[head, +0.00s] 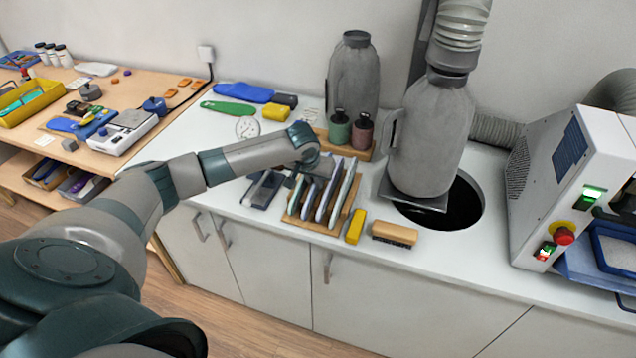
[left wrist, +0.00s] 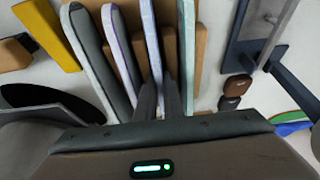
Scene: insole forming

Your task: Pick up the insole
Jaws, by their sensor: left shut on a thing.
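Several thin grey insoles with pale edges stand on edge, side by side, in a slotted wooden rack (head: 292,219) on the white counter. My left gripper (head: 304,167) is over the back part of the rack. In the left wrist view its two fingers (left wrist: 160,98) are closed around one insole (left wrist: 151,40), with other insoles (left wrist: 86,60) on either side. The held insole still stands among the others, and its lower edge is hidden. The fingertips are mostly hidden in the head view. My right gripper is not in view.
A yellow block (head: 355,226) and a brush (head: 394,234) lie right of the rack. A dark tray (head: 262,189) is to its left. Two small bottles (head: 362,132) stand behind.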

